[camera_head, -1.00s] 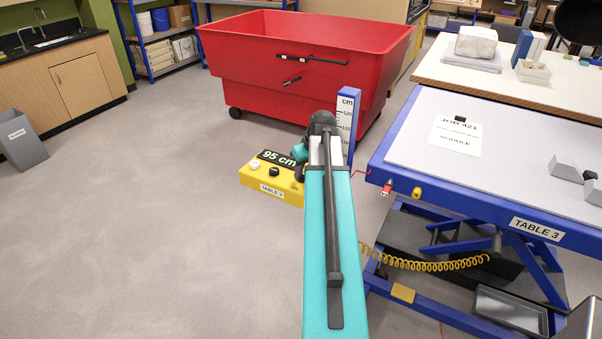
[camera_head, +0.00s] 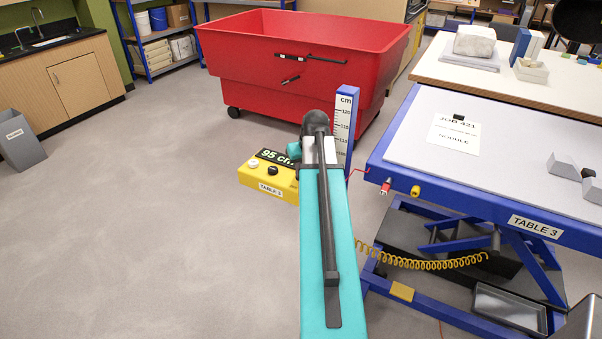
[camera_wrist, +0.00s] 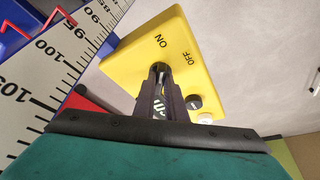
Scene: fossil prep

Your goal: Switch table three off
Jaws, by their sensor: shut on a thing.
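The yellow TABLE 3 control box (camera_head: 270,190) stands left of the lift table, partly behind my arm. My gripper (camera_wrist: 160,70) is shut on a small dark switch by these words. The fingers hide most of the switch, so its exact setting cannot be told. A black knob (camera_wrist: 194,102) and a white button (camera_wrist: 205,118) sit farther along.
The blue-framed lift table (camera_head: 538,227) is at right, with a coiled yellow hose (camera_head: 425,263) below. The centimetre scale post (camera_head: 345,125) stands close beside the box. A red bin (camera_head: 300,60) is behind.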

